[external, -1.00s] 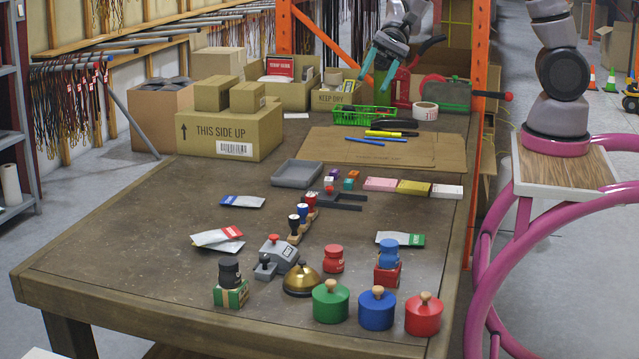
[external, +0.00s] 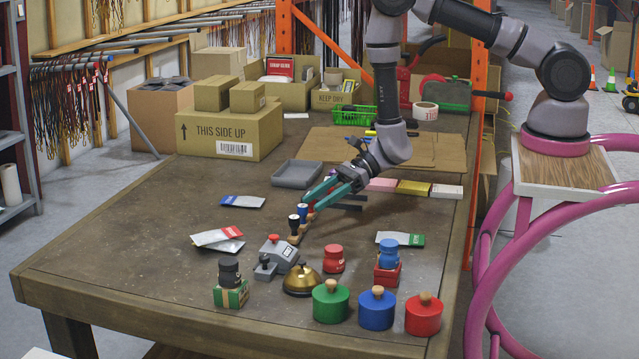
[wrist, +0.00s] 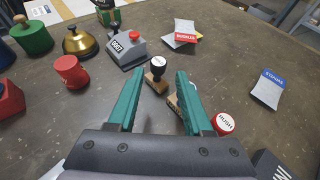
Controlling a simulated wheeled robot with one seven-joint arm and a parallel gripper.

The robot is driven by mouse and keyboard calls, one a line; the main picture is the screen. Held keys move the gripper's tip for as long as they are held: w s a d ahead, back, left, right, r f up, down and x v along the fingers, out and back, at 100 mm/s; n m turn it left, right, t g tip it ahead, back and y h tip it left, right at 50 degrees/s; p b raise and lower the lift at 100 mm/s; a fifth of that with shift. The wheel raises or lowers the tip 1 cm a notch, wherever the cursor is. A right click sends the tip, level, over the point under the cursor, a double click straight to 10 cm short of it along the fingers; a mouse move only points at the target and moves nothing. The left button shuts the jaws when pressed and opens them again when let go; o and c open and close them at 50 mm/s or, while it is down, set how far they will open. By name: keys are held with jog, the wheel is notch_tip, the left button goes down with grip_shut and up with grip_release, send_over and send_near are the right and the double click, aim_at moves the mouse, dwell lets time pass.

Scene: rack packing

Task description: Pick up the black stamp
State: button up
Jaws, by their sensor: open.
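The black stamp (external: 294,223) has a dark knob handle on a wooden base and stands upright at the near end of a short row of stamps on the table. It also shows in the wrist view (wrist: 158,65), just beyond and between my fingertips. My gripper (external: 309,203) is open and empty, its two teal fingers reaching low over the stamp row. A blue-handled stamp (external: 302,210) stands directly behind the black one. In the wrist view a red stamp (wrist: 223,123) is right of the right finger, which partly hides a wooden base (wrist: 176,104).
A grey device with a red button (external: 277,252) and a brass bell (external: 302,281) stand close in front of the row. Several sachets (external: 242,202) lie around. The table left of the row is mostly clear.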

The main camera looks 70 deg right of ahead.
aim_at(294, 217)
jog(key=x, duration=0.7)
jog(key=shift+w+a+f, duration=0.1)
jog(key=shift+a+f, duration=0.15)
jog(key=shift+f, duration=0.1)
jog(key=shift+c, duration=0.2)
grip_shut()
